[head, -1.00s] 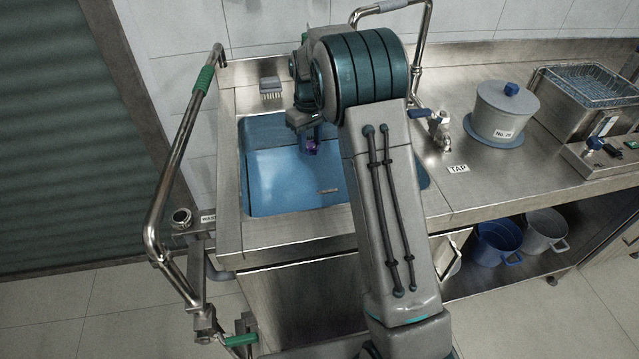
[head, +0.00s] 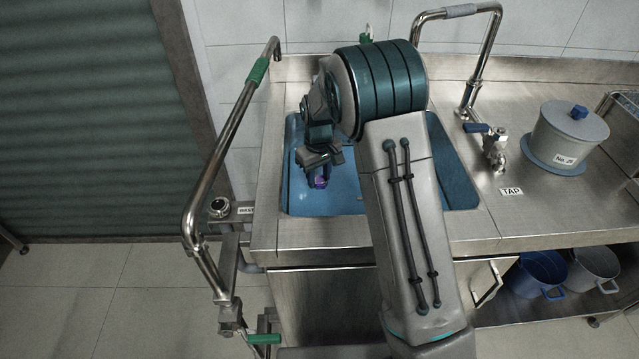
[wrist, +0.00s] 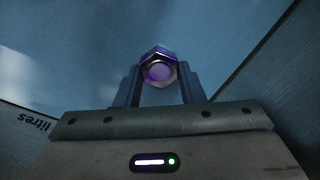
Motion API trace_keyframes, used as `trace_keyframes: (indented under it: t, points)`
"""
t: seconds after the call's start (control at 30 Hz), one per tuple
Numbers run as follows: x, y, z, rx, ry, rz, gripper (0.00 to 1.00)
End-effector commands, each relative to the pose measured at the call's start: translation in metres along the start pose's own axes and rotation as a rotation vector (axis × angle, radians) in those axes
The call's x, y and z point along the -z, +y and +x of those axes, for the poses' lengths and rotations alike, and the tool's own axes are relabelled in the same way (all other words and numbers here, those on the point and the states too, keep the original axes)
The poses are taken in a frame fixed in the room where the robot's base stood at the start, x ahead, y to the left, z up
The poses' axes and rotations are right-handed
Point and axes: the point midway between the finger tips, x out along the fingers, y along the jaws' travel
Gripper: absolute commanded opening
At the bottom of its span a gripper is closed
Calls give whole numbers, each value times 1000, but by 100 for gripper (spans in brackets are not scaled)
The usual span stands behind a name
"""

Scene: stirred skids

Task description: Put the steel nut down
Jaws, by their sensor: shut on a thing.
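The steel nut is a hexagonal ring with a purple sheen. In the wrist view the steel nut (wrist: 158,68) sits between the fingertips of my gripper (wrist: 158,84), which is shut on it. In the head view my gripper (head: 319,178) hangs over the blue sink basin, with the purple-tinted nut at its tip. The nut's height above the basin floor is hard to tell. My arm hides part of the basin.
The blue basin (head: 299,190) is set in a steel counter (head: 530,215). A bent rail with a green grip (head: 258,70) stands at the left. A tap (head: 492,150) and a lidded grey pot (head: 570,135) stand right of the basin. Pots (head: 540,272) sit on the shelf below.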

Motion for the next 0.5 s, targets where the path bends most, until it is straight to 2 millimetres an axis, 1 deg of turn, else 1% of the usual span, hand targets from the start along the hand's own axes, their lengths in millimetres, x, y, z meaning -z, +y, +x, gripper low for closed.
trace_keyframes:
  t: [0.1,0.2,0.5]
  points:
    - [-1,0,19,0,-5,0,10]
    - [-1,1,32,0,-4,1,10]
    - [0,1,35,-1,0,1,10]
